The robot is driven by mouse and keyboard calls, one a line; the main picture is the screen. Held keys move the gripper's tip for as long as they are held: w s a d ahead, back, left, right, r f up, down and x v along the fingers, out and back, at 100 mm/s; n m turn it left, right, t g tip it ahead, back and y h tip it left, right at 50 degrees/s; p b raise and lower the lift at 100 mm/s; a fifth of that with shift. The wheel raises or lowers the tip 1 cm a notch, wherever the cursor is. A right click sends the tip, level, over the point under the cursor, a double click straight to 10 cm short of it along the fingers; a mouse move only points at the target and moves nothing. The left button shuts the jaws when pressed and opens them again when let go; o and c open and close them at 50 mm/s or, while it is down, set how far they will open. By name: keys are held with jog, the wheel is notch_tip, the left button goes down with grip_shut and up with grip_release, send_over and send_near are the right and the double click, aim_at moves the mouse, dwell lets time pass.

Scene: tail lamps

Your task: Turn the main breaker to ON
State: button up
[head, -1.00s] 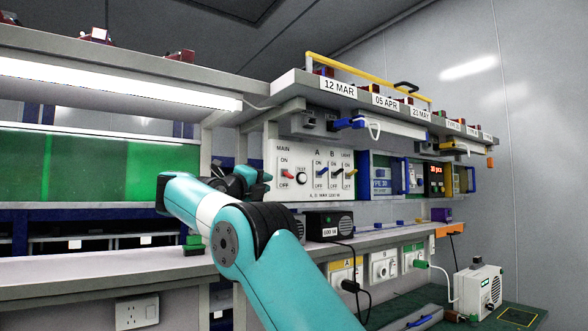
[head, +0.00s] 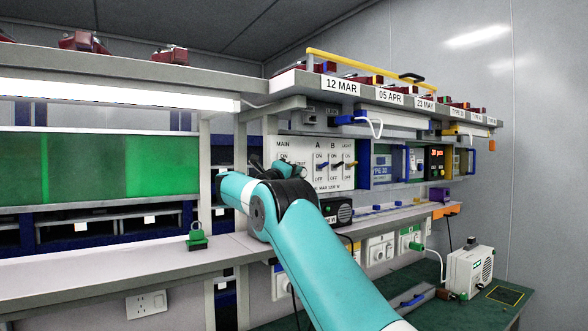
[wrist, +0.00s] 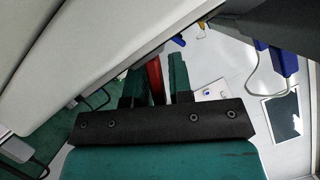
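The white breaker panel (head: 345,150) stands on the back wall in the head view, with a MAIN label at its left and ON above OFF. My arm covers most of the MAIN switch there. My gripper (head: 254,171) is at the panel's left end in the head view, its fingertips hidden. In the wrist view, my gripper (wrist: 157,78) has its two dark teal fingers on either side of a narrow red lever (wrist: 154,78). The lever lies close to the left finger. Whether both fingers touch it is unclear.
A grey shelf (head: 285,84) with date labels overhangs the panel. A black box (head: 340,211) stands below it on the ledge. A green padlock-shaped object (head: 196,238) sits on the left worktop. Blue and yellow levers share the panel.

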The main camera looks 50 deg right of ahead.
grip_shut()
jog(key=shift+n+b, duration=0.3)
notch_tip(320, 180, up, 2)
jog(key=n+y+p, duration=0.1)
jog(key=n+p, duration=0.1)
jog(key=n, duration=0.1)
jog(key=n+y+p, duration=0.1)
jog(key=n+p, duration=0.1)
jog(key=n+y+p, duration=0.1)
jog(key=n+p, duration=0.1)
jog(key=n, duration=0.1)
jog(key=shift+r+n+y, duration=0.25)
jog(key=shift+n+y, duration=0.05)
dwell(0.3)
